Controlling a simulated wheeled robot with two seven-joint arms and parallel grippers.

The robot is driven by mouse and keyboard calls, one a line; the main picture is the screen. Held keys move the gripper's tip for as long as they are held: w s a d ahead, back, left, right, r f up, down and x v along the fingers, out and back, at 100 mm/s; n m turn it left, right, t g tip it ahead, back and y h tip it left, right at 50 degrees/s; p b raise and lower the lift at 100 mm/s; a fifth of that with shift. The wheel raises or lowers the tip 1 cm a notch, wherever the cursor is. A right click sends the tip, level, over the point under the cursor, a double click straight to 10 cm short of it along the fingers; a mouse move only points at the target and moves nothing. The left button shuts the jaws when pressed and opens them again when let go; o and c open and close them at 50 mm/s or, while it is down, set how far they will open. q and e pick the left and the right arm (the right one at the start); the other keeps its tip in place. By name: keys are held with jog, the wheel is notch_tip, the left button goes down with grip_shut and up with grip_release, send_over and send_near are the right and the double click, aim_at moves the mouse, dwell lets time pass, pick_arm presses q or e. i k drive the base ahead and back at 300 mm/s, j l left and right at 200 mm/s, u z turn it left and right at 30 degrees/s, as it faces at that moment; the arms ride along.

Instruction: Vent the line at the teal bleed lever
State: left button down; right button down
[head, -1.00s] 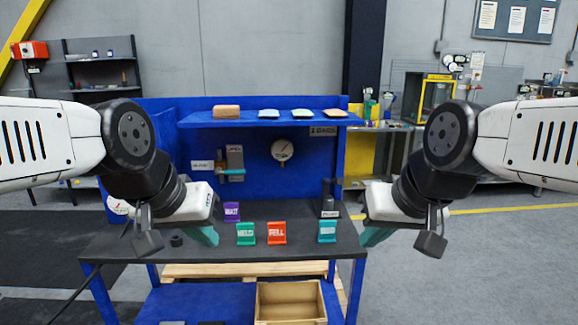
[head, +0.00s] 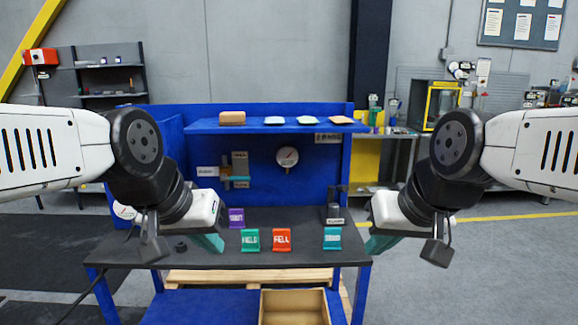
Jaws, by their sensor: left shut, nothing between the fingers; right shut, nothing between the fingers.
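A grey upright fitting (head: 240,163) is on the blue back panel. It has a short horizontal teal and tan bar (head: 238,181) low on it, which looks like the teal lever; a pale label (head: 208,171) is to its left. My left gripper (head: 209,242) is shut and empty, over the left part of the bench top, in front of and below the fitting. My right gripper (head: 378,244) is shut and empty, at the bench's right edge. Neither touches the lever. The label's text is too small to read.
A round gauge (head: 287,158) is on the panel. Green (head: 250,240), red (head: 282,240), teal (head: 332,238) and purple (head: 236,217) tags stand on the dark bench top (head: 290,258). A dark device (head: 334,212) stands at right. A blue shelf (head: 270,126) overhangs the panel.

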aim_at(223, 176)
jog(key=i+l+u, duration=0.1)
jog(key=u, duration=0.4)
jog(key=l+u, duration=0.25)
jog(key=u, duration=0.2)
jog(key=l+u, duration=0.15)
jog(key=u, duration=0.35)
jog(key=l+u, duration=0.2)
jog(key=l, duration=0.3)
jog(key=k+l+u, duration=0.15)
jog(key=l, duration=0.35)
jog(key=k+l+u, duration=0.2)
jog(key=l, duration=0.85)
